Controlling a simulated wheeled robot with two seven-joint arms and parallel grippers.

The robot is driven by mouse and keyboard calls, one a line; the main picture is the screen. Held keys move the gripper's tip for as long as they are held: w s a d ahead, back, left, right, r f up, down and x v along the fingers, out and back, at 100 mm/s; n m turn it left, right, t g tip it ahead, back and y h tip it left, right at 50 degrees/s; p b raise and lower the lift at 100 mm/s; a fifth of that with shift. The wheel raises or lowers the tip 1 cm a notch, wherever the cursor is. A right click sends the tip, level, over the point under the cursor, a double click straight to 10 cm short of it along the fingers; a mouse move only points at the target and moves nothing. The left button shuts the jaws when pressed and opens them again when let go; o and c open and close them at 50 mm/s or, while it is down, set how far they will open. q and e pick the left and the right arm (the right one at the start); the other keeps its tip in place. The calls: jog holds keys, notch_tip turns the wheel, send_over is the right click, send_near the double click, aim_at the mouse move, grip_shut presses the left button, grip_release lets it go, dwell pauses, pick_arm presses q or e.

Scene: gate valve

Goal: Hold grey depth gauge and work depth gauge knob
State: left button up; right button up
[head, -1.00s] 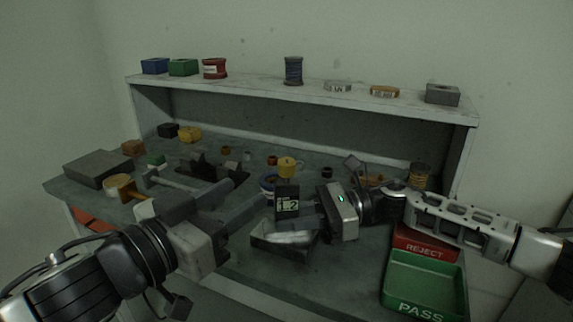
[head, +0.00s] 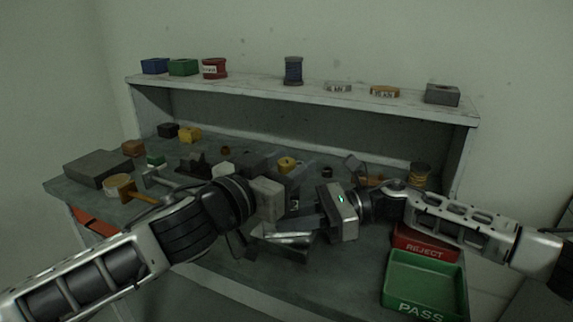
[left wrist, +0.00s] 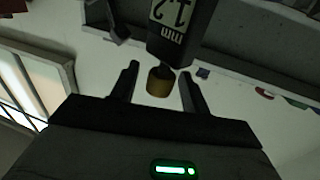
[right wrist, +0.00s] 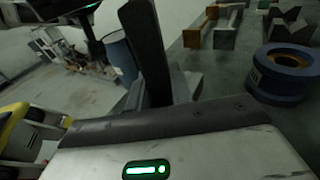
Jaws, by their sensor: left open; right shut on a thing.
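In the right wrist view a dark finger (right wrist: 150,50) stands upright; the gauge cannot be made out clearly there.
A metal tray (head: 282,248) sits below the grippers. The red REJECT tray (head: 425,243) and green PASS tray (head: 425,283) are at the right. A blue ring spool (right wrist: 282,72) lies on the bench. A shelf (head: 300,92) with small items runs behind.

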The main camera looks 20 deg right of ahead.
pick_arm(q)
jog(key=c, duration=1)
jog(key=shift+o, duration=0.2)
jog(key=shift+s+d+t, duration=0.1)
jog(key=shift+t, duration=0.2)
jog(key=shift+n+t+y, duration=0.3)
jog(key=shift+n, duration=0.1)
jog(key=n+t+y, duration=0.2)
jog(key=n+t, duration=0.1)
jog(key=shift+y, duration=0.3)
jog(key=shift+n+t+y, duration=1.7)
jog(key=shift+t+y, duration=0.1)
jog(key=shift+y, duration=0.6)
